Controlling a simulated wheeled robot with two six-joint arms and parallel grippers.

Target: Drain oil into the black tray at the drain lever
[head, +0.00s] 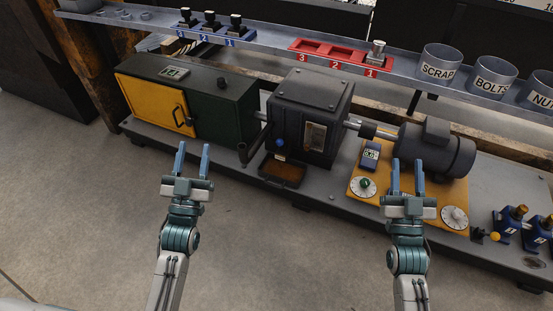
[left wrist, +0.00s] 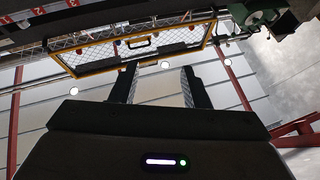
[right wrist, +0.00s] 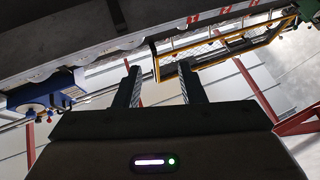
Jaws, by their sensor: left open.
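The dark gearbox (head: 313,108) stands in the middle of the bench in the head view, with a small sight window (head: 315,136) and a blue round knob (head: 281,143) on its front. A dark lever-like handle (head: 243,154) sticks up at its left. A shallow black tray (head: 283,173) with a brownish inside sits below the knob at the bench's front edge. My right gripper (head: 408,177) is open and empty, over the yellow dial panel to the tray's right.
A yellow and green cabinet (head: 222,105) stands left of the gearbox and a motor (head: 435,148) right of it, joined by shafts. The yellow panel (head: 380,188) carries dials. A shelf behind holds blue and red trays and labelled cups (head: 440,67). Open floor lies in front.

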